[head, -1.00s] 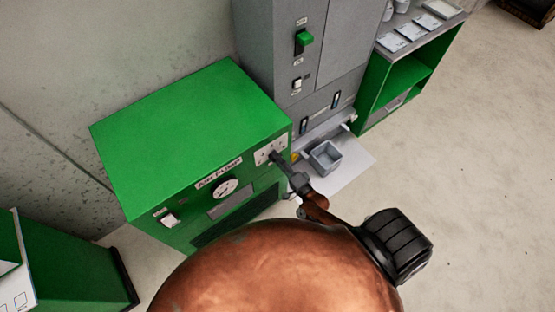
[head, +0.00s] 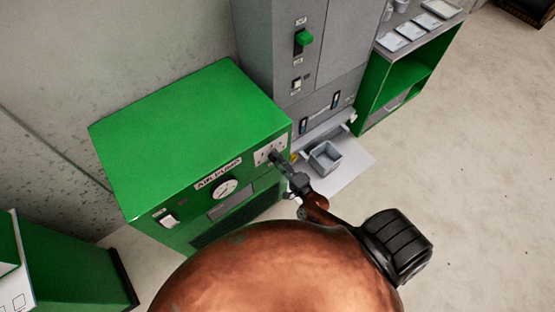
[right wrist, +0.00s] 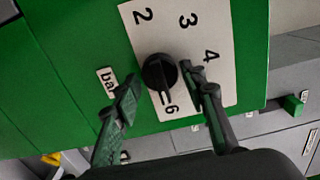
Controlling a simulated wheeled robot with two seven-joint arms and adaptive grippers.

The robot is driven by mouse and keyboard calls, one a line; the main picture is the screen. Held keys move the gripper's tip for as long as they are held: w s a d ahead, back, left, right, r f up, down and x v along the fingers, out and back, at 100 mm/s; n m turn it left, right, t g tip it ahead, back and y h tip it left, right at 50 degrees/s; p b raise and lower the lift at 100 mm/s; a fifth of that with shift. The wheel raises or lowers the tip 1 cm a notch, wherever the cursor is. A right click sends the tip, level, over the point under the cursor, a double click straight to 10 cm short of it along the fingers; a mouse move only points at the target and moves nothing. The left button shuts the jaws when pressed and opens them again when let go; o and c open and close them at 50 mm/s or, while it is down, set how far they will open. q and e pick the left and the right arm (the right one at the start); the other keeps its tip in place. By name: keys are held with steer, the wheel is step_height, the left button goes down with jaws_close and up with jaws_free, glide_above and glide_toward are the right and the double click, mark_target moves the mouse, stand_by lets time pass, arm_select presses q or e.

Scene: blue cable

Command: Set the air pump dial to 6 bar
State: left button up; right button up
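The green air pump (head: 190,130) stands below me, with a white dial plate (head: 262,153) at the right of its front. In the right wrist view the black dial knob (right wrist: 158,72) sits on the white plate (right wrist: 205,35) marked 2, 3, 4 and 6. The knob's narrow end appears to point toward the 6. My right gripper (head: 274,157) is at the dial. In the right wrist view its fingers (right wrist: 160,76) are open, one on each side of the knob, with gaps showing. My left gripper is not in view.
The pump front also has a round gauge (head: 225,188) and a white switch (head: 169,219). A grey cabinet (head: 290,60) with a green switch stands behind. A small grey bin (head: 325,157) lies right of the pump. The floor at right is clear.

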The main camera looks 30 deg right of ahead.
steer(key=shift+o, duration=0.7)
steer(key=s, duration=1.2)
steer(key=shift+d, duration=0.45)
steer(key=s+d+f+n+g, duration=0.1)
steer(key=s+f+n+g, duration=0.35)
steer(key=f, duration=0.95)
steer(key=s+d+f+n+g, duration=0.25)
steer(key=s+f+n, duration=0.35)
steer(key=f, duration=0.7)
steer(key=s+a+f+n+g, duration=0.1)
steer(key=s+f+n+g, duration=0.1)
steer(key=s+f, duration=0.3)
steer(key=s+a+f+n+g+h, duration=0.1)
steer(key=s+f+n+g, duration=0.2)
steer(key=s, duration=0.9)
steer(key=s+a+f+n+g, duration=0.1)
steer(key=s+f+n+g, duration=0.2)
steer(key=s+f+g, duration=0.2)
steer(key=s+f, duration=0.3)
steer(key=s, duration=0.1)
steer(key=shift+s+a+f+h, duration=0.25)
steer(key=shift+s+f+h, duration=0.1)
steer(key=shift+h, duration=0.05)
